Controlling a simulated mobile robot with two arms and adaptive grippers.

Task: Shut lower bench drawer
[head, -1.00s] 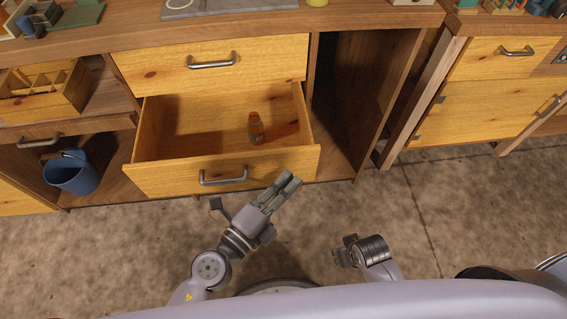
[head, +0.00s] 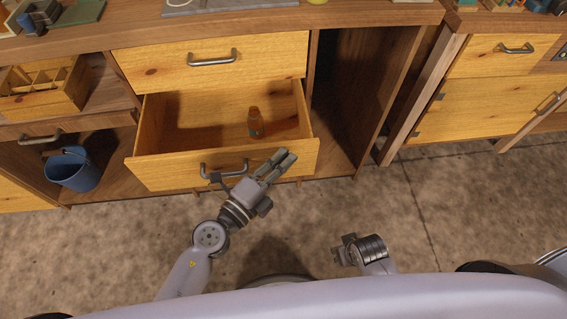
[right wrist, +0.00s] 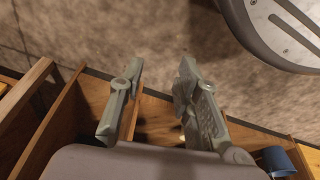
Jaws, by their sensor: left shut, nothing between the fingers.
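The lower bench drawer (head: 165,175) is pulled out under a closed upper drawer (head: 160,65), with its inside open to view. It has yellow knotty wood and a grey bar handle (head: 224,170). A small orange-brown bottle (head: 255,123) stands inside it. My left gripper (head: 284,157) is shut and empty, its fingertips overlapping the right part of the drawer front, right of the handle; whether they touch cannot be told. My right gripper (head: 342,249) hangs over the floor, away from the drawer; in the right wrist view (right wrist: 158,78) its fingers are apart with nothing between them.
An open compartment (head: 350,110) is right of the drawer. A blue bucket (head: 73,170) stands in the left bay below a divided wooden box (head: 45,90). Another cabinet (head: 470,110) stands at right, with an ajar door. The concrete floor (head: 450,220) in front is clear.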

